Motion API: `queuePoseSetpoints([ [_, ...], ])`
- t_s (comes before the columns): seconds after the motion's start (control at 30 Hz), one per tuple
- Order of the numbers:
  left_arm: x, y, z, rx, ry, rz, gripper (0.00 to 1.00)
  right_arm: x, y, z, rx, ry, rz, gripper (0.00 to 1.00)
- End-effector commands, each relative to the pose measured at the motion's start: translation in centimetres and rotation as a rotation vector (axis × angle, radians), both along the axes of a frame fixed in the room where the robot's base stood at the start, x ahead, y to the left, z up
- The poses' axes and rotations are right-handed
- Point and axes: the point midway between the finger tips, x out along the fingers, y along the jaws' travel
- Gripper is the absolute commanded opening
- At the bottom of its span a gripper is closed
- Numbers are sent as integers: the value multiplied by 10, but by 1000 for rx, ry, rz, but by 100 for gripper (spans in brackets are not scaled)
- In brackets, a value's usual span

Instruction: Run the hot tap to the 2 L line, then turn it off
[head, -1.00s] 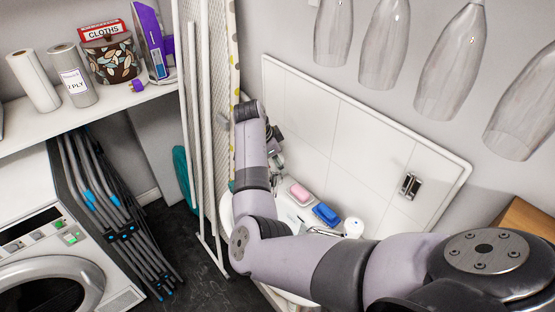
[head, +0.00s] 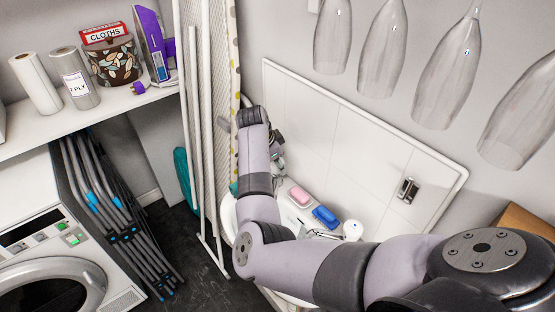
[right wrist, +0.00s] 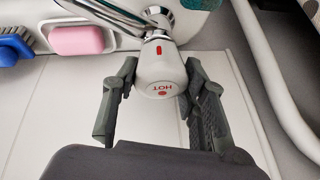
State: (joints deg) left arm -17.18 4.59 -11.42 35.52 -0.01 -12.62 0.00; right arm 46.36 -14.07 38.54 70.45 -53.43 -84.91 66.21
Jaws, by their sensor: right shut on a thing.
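The hot tap handle (right wrist: 160,78) is white, with a red mark and the word HOT on its end, in the right wrist view. It joins a chrome tap body (right wrist: 158,18). My right gripper (right wrist: 161,70) has one finger on each side of the handle and is shut on it. My left gripper is not in view.
A pink soap (head: 298,195) and a blue brush (head: 325,216) lie by the basin. A white pipe (right wrist: 268,75) curves close to the gripper's right. A folded ironing board (head: 214,110) stands left of my arm; clear glass shapes (head: 384,50) hang at upper right.

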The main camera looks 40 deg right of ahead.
Motion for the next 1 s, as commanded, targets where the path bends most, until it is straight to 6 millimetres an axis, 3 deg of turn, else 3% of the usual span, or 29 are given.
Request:
queuePoseSetpoints([
  [0.5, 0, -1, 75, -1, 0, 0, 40, 1, -1, 7, -1, 1, 427, 12],
  [1.0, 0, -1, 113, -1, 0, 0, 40, 3, 0, 3, -1, -1, 727, 12],
])
